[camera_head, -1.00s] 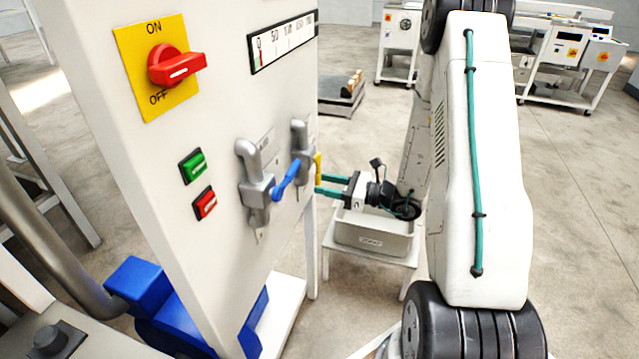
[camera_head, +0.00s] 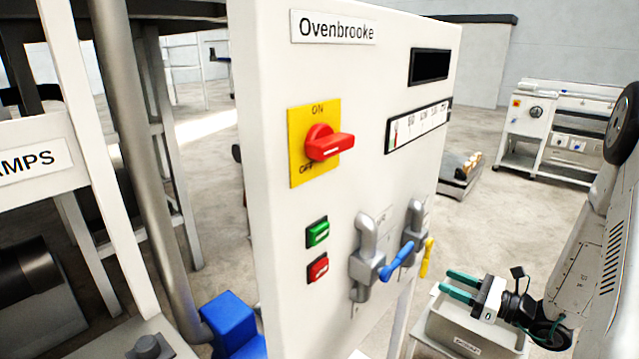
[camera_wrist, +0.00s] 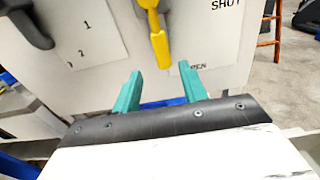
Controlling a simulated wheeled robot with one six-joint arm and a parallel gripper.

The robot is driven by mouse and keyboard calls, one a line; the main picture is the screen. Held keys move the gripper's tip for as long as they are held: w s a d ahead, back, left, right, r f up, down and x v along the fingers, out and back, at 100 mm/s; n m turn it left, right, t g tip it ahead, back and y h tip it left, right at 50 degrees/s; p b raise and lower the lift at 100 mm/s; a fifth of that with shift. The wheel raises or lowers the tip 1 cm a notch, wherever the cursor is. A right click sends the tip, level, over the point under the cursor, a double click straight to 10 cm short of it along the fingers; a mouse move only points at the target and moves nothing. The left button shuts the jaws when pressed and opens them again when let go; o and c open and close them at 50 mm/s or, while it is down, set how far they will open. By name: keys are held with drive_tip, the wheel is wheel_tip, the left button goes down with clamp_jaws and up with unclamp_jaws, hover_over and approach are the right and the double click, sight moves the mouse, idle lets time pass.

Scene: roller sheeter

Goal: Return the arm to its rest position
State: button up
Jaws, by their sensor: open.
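My gripper (camera_head: 461,285) has two green fingers that stand apart with nothing between them. In the head view it is at the lower right, beside the valve panel and over a grey bin. In the wrist view its fingers (camera_wrist: 158,88) point at the panel face, below the end of a yellow lever (camera_wrist: 158,45). The yellow lever also shows in the head view (camera_head: 427,257), apart from the fingers as far as I can see. My arm runs along the right edge of the head view, partly cut off.
A white Ovenbrooke panel (camera_head: 285,235) stands close by, with a red rotary switch (camera_head: 328,144), green and red buttons, and a blue lever (camera_head: 398,261). The grey bin (camera_head: 455,335) is below my gripper. Open floor lies behind, before a white bench (camera_head: 530,125).

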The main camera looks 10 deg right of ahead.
drive_tip(key=s+a+r+n+g, duration=0.7)
drive_tip(key=s+a+n+g, duration=0.55)
drive_tip(key=n+g, duration=0.2)
drive_tip(key=s+a+r+n+t+h, duration=0.2)
drive_tip(key=s+r+n+h, duration=0.9)
drive_tip(key=s+r+n, duration=0.1)
wheel_tip(320, 180, up, 3)
drive_tip(key=shift+a+f+n+h, duration=0.15)
drive_tip(key=shift+a+n+h, duration=0.15)
drive_tip(key=shift+n, duration=0.45)
drive_tip(key=shift+t, duration=0.25)
